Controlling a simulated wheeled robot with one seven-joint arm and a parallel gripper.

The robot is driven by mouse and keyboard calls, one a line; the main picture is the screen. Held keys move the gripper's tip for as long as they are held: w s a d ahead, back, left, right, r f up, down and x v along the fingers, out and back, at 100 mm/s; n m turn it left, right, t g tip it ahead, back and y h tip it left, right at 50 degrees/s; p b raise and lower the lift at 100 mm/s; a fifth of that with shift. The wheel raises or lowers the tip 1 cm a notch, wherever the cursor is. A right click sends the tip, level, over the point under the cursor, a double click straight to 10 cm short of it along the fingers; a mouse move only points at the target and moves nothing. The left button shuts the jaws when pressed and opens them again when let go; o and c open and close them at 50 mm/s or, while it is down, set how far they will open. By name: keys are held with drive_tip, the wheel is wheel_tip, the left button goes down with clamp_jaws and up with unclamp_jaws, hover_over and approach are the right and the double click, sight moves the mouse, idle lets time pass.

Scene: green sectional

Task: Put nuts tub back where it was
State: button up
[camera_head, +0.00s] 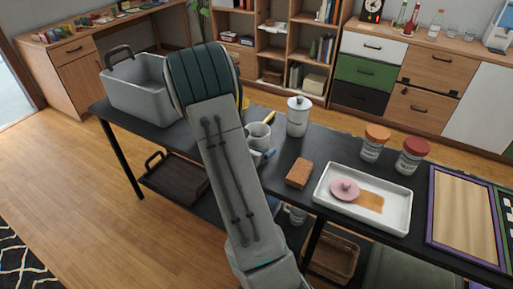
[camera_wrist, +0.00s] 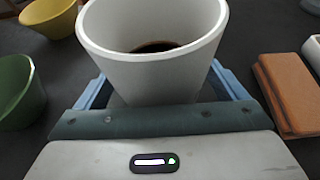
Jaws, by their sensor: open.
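A white tapered tub (camera_wrist: 152,55) with something dark brown inside stands upright between the blue fingers of my gripper (camera_wrist: 158,80) in the wrist view. The fingers are open, one on each side of it; whether either touches it I cannot tell. I see no label, so I cannot confirm that it is the nuts tub. In the head view a white tub (camera_head: 258,136) shows beside my arm on the dark table, with a blue fingertip (camera_head: 270,153) near it. My arm hides most of the gripper there.
A brown block (camera_head: 299,173), a white tray (camera_head: 398,213), a lidded white canister (camera_head: 298,117) and orange-lidded (camera_head: 374,144) and red-lidded (camera_head: 412,157) jars stand to the right. A grey bin (camera_head: 140,88) is at left. Yellow (camera_wrist: 48,17) and green (camera_wrist: 18,92) bowls are close left.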

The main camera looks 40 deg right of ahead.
drive_tip(key=shift+r, duration=0.25)
drive_tip(key=v, duration=1.1)
drive_tip(key=s+a+r+m+g+y, duration=0.35)
drive_tip(key=s+r+m+g, duration=0.2)
drive_tip(key=s+m, duration=0.6)
drive_tip(key=s+a+r+m+t+y, duration=0.1)
drive_tip(key=a+m+y, duration=0.3)
drive_tip(key=a, duration=0.4)
drive_tip(key=s+a+r+m+t+y, duration=0.2)
drive_tip(key=a+r+m+y, duration=0.2)
drive_tip(key=a+m, duration=0.3)
drive_tip(key=shift+s+a+r+y+p, duration=0.25)
drive_tip(key=shift+a+y, duration=0.3)
drive_tip(key=shift+a, duration=0.4)
drive_tip(key=shift+s+d, duration=0.1)
drive_tip(key=shift+d, duration=0.05)
